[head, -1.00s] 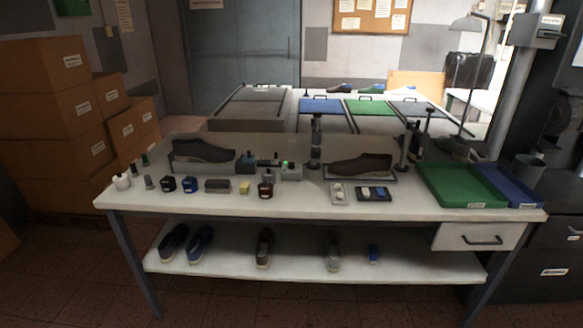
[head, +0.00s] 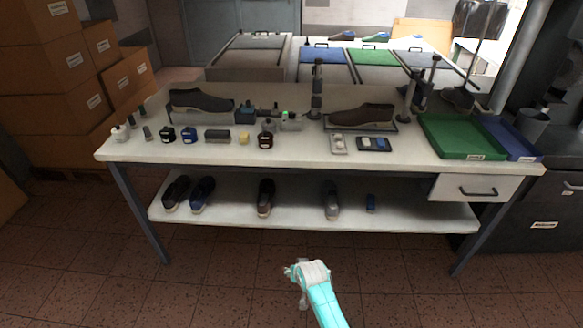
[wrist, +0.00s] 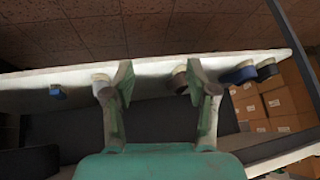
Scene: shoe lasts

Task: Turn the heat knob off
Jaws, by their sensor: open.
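A small grey device with a green light (head: 286,120) stands on the workbench, between two dark shoes on stands. It may carry the heat knob, but the knob itself is too small to make out. My gripper (head: 294,272) is low in front of the bench, well apart from the device and below the bench top. In the wrist view my gripper (wrist: 158,82) is open, with nothing between its fingers. The bench's lower shelf (wrist: 145,72) lies beyond the fingers there. The device cannot be made out in the wrist view.
The workbench (head: 200,152) holds bottles, small tins, a green tray (head: 458,138) and a blue tray (head: 510,140). Several shoes stand on the lower shelf (head: 295,215). Cardboard boxes (head: 50,90) are stacked at left. The tiled floor before the bench is clear.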

